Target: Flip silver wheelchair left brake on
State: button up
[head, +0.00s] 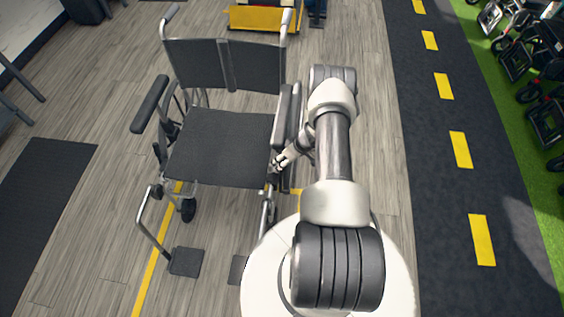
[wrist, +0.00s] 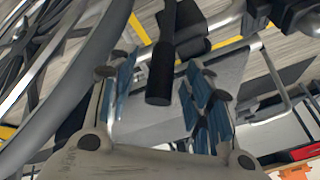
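The silver wheelchair (head: 218,145) has a black seat and backrest and faces me in the head view. My gripper (head: 279,163) is beside the front corner of the seat, at the chair side on the right of the picture. In the wrist view, a dark lever with a thick black grip (wrist: 161,72), seemingly the left brake, hangs between the blue-padded fingers of my gripper (wrist: 158,66). The fingers are spread, with visible gaps on both sides of the grip. The brake is not clearly visible in the head view, and its pivot is hard to make out.
The wheel rim (wrist: 75,88) runs close along the left of the wrist view. The armrest (head: 282,117) stands above and beside my gripper. Footplates (head: 186,262) are low at the front. A row of scooters (head: 545,75) stands far right, beyond a dark lane (head: 432,160).

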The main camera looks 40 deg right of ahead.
grip_shut()
dwell(0.4)
